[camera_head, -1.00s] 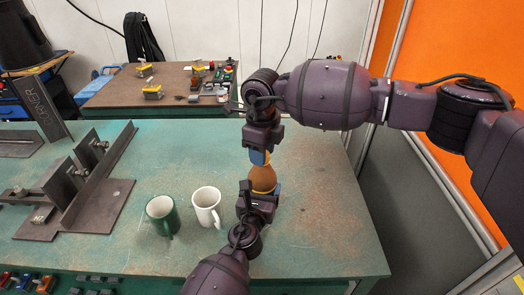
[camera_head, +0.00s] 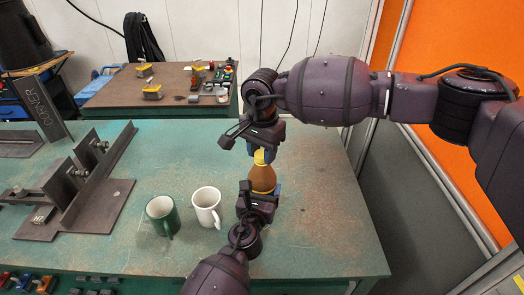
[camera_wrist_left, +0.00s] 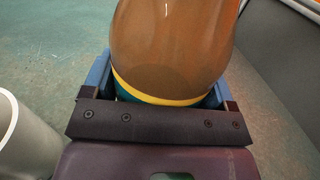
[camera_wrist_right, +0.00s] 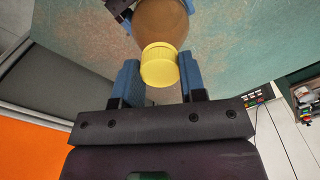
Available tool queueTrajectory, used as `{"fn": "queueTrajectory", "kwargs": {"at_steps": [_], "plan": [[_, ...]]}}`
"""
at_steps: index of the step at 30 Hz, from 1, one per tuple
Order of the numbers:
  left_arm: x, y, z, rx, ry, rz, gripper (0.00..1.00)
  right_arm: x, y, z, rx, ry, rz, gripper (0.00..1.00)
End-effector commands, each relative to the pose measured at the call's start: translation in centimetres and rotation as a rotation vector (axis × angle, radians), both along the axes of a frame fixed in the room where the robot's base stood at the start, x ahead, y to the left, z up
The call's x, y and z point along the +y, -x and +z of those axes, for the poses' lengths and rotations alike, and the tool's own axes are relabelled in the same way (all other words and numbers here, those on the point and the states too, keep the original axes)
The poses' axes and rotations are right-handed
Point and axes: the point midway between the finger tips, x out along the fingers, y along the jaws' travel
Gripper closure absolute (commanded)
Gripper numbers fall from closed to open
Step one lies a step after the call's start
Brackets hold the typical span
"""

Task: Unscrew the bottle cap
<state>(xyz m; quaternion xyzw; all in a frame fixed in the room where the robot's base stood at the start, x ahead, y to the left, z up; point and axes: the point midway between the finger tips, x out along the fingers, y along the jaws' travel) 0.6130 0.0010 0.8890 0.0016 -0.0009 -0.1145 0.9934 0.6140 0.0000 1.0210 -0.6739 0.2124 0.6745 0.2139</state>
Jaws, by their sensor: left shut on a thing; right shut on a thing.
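A brown bottle (camera_head: 262,179) stands upright on the green worktable, right of the mugs. My left gripper (camera_head: 262,190) is shut on its body from the near side. In the left wrist view the bottle (camera_wrist_left: 170,45) sits between the blue fingers, with a yellow and teal band low on it. The yellow cap (camera_head: 259,157) is on top of the bottle. My right gripper (camera_head: 264,150) is shut on the cap from above. In the right wrist view the ribbed cap (camera_wrist_right: 160,65) lies between the two blue fingers. Whether the cap has loosened cannot be told.
A green mug (camera_head: 160,216) and a white mug (camera_head: 206,207) stand left of the bottle, near my left wrist. A steel fixture (camera_head: 75,195) occupies the table's left side. The green worktable (camera_head: 320,215) is clear on the right. A brown table (camera_head: 120,93) with small parts stands behind.

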Motion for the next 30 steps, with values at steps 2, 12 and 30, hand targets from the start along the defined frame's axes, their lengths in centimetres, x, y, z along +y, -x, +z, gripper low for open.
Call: {"fn": "queueTrajectory", "kwargs": {"at_steps": [2,12,30], "plan": [[0.04,-0.01,-0.07,0.001,0.0,0.001,0.87,0.05,0.07,-0.01,0.002,0.0,0.107,0.9],[0.04,-0.01,-0.07,0.001,0.0,0.001,0.87,0.0,0.06,0.01,0.001,0.001,0.547,0.9],[0.04,0.0,-0.06,0.001,-0.001,0.001,0.87,-0.01,0.04,0.01,0.001,0.001,0.612,0.9]]}}
